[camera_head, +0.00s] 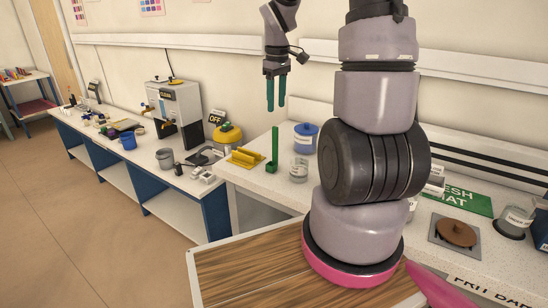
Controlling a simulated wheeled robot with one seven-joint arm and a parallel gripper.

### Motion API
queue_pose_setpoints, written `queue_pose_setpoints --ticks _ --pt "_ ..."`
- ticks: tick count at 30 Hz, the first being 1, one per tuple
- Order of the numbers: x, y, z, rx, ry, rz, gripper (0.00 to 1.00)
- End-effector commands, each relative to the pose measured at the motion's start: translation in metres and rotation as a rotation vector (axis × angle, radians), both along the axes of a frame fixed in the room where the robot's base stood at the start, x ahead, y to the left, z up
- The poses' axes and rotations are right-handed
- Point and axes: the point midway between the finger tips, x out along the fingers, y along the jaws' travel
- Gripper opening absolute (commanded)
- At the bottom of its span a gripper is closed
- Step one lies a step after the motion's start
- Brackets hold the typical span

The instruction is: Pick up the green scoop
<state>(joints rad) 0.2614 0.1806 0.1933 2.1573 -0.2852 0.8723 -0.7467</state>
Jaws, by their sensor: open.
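The green scoop (275,147) appears as a narrow green upright piece near the back left corner of the right-hand worktop. It stands beside a yellow rack (244,158).
A glass jar (299,169) and a blue-lidded tub (306,138) stand right of the scoop. A yellow-topped device with an OFF sign (228,134) is behind left. A brown disc (456,233) sits on a grey plate at right. My arm hides the worktop's middle.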

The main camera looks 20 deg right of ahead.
Motion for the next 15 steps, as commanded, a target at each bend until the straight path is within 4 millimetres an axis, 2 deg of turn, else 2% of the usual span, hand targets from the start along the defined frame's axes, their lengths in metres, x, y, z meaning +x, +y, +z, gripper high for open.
queue_pose_setpoints --ticks 1,3,8,15 --pt "0.005 -0.003 -0.013 0.003 0.024 0.030 0.50" --pt "0.009 -0.006 -0.024 0.004 0.043 0.066 0.50" --pt "0.012 -0.008 -0.043 0.006 0.062 0.102 0.50" --pt "0.012 -0.008 -0.080 0.006 0.062 0.103 0.50"
